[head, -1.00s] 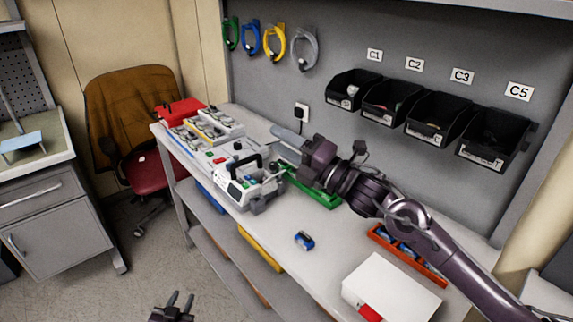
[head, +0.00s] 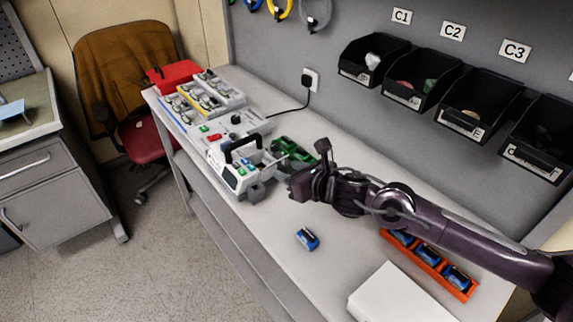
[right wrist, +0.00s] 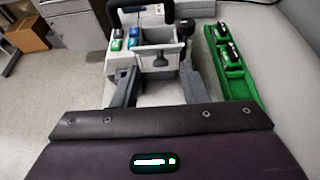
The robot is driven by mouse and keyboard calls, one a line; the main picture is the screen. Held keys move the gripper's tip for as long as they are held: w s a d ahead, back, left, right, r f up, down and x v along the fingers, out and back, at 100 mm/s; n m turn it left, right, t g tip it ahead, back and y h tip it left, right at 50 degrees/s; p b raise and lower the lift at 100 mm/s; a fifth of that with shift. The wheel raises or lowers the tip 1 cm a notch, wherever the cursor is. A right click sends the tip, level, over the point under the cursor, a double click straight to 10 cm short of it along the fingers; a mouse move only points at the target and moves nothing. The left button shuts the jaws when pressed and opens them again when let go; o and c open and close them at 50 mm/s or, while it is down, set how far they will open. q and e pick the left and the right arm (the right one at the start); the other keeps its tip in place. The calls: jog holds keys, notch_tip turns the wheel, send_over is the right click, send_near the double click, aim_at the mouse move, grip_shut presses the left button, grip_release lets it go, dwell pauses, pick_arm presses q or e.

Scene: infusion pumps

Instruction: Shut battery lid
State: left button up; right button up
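The infusion pump (head: 238,172), white with a black handle, stands near the front edge of the bench. It also shows in the right wrist view (right wrist: 121,60), with a pale box-like part (right wrist: 160,56) between my fingers. I cannot tell for sure whether that part is the battery lid or the open bay. My right gripper (head: 272,174) is at the pump's right side, its tips partly hidden by its own body. In the right wrist view, its two fingers (right wrist: 157,68) are spread apart with nothing clearly held. My left gripper is out of view.
A green tray (head: 294,153) lies behind my right gripper. A loose blue battery (head: 307,238) lies in front on the bench. An orange tray (head: 463,294) with blue batteries and a white box (head: 392,296) stand at right. Black bins (head: 420,80) hang on the wall.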

jog(key=shift+x, duration=1)
jog(key=shift+c, duration=0.2)
jog(key=shift+w, duration=0.1)
grip_shut()
jog(key=shift+w+r+p, duration=0.1)
jog(key=shift+r+p, duration=0.4)
jog(key=shift+p, duration=0.4)
jog(key=r+g+h+p, duration=0.1)
jog(key=p, duration=0.1)
jog(key=w+a+r+g+h+p, duration=0.1)
jog(key=g+p, duration=0.1)
jog(key=p, duration=0.1)
jog(key=shift+w+p, duration=0.15)
jog(key=shift+p, duration=0.15)
jog(key=shift+w+a+r+g+h+p, duration=0.2)
jog(key=shift+w+g+h+p, duration=0.1)
jog(key=shift+g+h+p, duration=0.3)
jog(key=shift+w+a+g+h+p, duration=0.3)
jog(key=shift+g+p, duration=0.2)
jog(key=shift+g, duration=0.2)
